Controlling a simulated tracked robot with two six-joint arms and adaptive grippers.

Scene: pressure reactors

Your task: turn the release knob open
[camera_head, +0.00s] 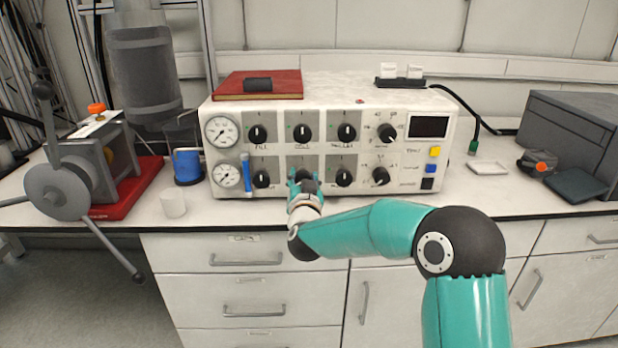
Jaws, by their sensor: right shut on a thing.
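The white control panel (325,129) stands on the bench with two rows of black knobs on grey plates. My right gripper (303,178) is at the middle knob of the lower row, shut on it. The fingers and wrist hide most of that knob and its label, so its pointer angle does not show. The lettering under the knobs is too small to read surely, so I cannot tell which is the release knob. My left gripper is not in view.
Lower-row knobs flank the gripper at left (261,178) and right (343,177). A blue upright piece (246,175) is by the lower gauge. A red book (258,86) lies on top. A white cup (173,204) and a blue container (187,166) stand left.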

